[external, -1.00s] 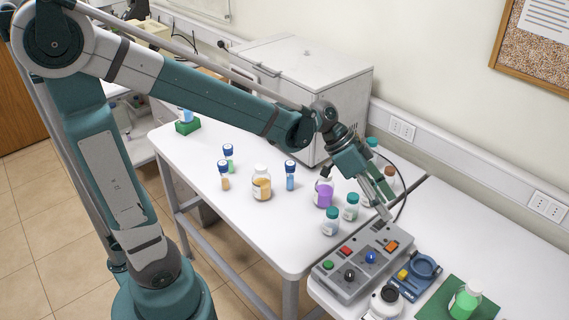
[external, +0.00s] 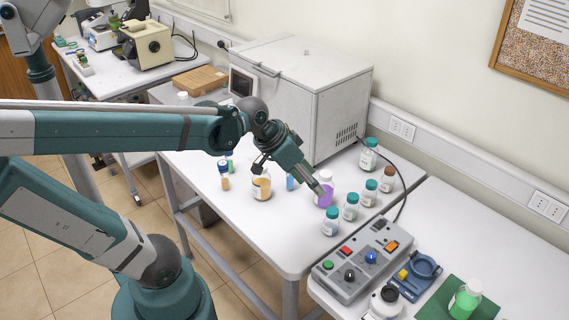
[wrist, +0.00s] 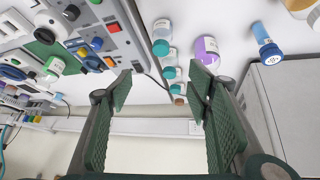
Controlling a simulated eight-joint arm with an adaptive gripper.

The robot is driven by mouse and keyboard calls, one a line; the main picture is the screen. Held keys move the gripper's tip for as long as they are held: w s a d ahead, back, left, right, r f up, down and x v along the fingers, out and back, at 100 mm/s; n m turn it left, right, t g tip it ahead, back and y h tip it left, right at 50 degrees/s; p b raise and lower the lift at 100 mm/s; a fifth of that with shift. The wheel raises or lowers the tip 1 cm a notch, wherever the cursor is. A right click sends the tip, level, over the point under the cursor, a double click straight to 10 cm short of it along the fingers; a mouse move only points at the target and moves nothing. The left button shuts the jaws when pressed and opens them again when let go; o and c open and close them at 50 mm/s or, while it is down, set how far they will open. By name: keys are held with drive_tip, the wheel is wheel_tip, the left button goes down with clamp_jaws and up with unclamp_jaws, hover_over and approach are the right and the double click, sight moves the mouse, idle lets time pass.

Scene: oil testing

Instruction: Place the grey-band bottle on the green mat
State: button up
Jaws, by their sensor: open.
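The green mat (external: 434,308) lies at the lower right in the external view, with a bottle of green liquid (external: 465,300) standing on it. I cannot tell which bottle has a grey band. Teal-capped bottles (external: 351,207), a brown-capped bottle (external: 388,179) and a purple-filled bottle (external: 326,197) stand on the white table. My gripper (external: 318,190) is open and empty, tilted down in front of the purple bottle and partly covering it. In the wrist view my fingers (wrist: 160,84) are spread apart, with the purple bottle (wrist: 206,50) just beyond the right fingertip.
A grey control box (external: 362,262) with coloured buttons and a blue device (external: 417,275) stand left of the mat. A large grey-white cabinet (external: 300,90) stands behind the bottles. An amber-filled bottle (external: 261,187) and blue-capped vials stand to the left. A cable runs behind the bottles.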

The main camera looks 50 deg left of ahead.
drive_tip(key=s+a+n+t+y, duration=0.1)
drive_tip(key=s+a+n+y, duration=0.1)
drive_tip(key=s+a, duration=0.3)
drive_tip(key=a+n, duration=0.1)
drive_tip(key=a, duration=0.2)
drive_tip(key=shift+s+y, duration=0.3)
drive_tip(key=shift+s, duration=0.05)
